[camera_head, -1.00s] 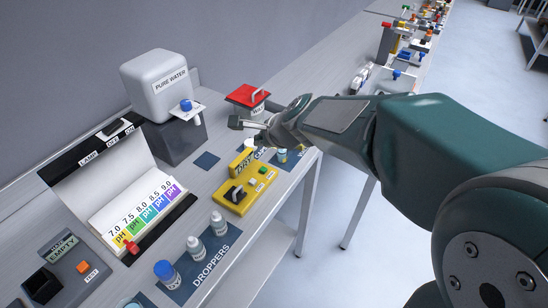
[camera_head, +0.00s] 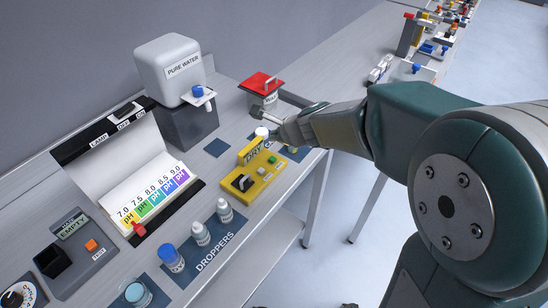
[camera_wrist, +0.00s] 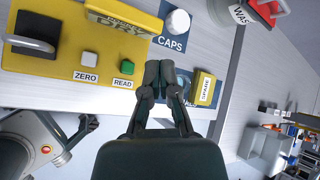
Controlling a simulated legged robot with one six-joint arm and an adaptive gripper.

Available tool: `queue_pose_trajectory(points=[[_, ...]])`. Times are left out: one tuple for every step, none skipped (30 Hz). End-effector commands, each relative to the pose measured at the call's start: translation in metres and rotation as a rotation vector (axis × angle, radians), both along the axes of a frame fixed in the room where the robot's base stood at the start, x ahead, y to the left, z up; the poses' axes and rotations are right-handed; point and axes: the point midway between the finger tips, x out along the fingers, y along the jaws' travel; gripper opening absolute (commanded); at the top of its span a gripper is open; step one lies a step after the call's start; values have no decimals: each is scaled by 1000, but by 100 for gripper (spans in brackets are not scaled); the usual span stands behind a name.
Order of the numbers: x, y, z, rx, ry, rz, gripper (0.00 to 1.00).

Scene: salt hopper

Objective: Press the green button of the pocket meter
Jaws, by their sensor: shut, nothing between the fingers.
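The pocket meter (camera_head: 257,179) is a yellow box with an upright display reading DRY, on the bench. In the wrist view, its green button (camera_wrist: 126,67) sits above the READ label, right of the pale ZERO button (camera_wrist: 89,61). The green button is small in the head view (camera_head: 272,160). My gripper (camera_wrist: 160,74) is shut and empty. In the wrist view its fingertips are right of the green button, apart from it in the picture, beside the CAPS mat (camera_wrist: 172,45). In the head view the gripper (camera_head: 262,114) appears beyond the meter; its height is unclear.
A red-lidded waste container (camera_head: 262,87) stands behind my gripper. A white cap (camera_wrist: 177,22) and a yellow-labelled SPARE item (camera_wrist: 205,90) lie near the fingers. Dropper bottles (camera_head: 201,233) stand left of the meter. The bench's front edge is close to the meter.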

Motion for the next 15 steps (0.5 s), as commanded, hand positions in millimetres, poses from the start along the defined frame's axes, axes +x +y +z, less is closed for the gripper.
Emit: queue_pose_trajectory(points=[[0,1,-6,1,3,1,0],[0,1,-9,1,4,2,0],[0,1,-13,2,4,1,0],[0,1,-15,1,4,2,0],[0,1,-18,1,3,3,0],[0,1,-21,1,4,2,0],[-1,1,-24,0,3,2,0],[-1,1,-27,-1,4,2,0],[-1,1,-31,-1,4,2,0],[-1,1,-33,1,4,1,0],[-1,1,-36,1,4,1,0],[-1,1,-39,1,4,2,0],[-1,1,-41,2,5,2,0],[-1,1,-44,2,4,2,0],[-1,0,-46,1,4,2,0]])
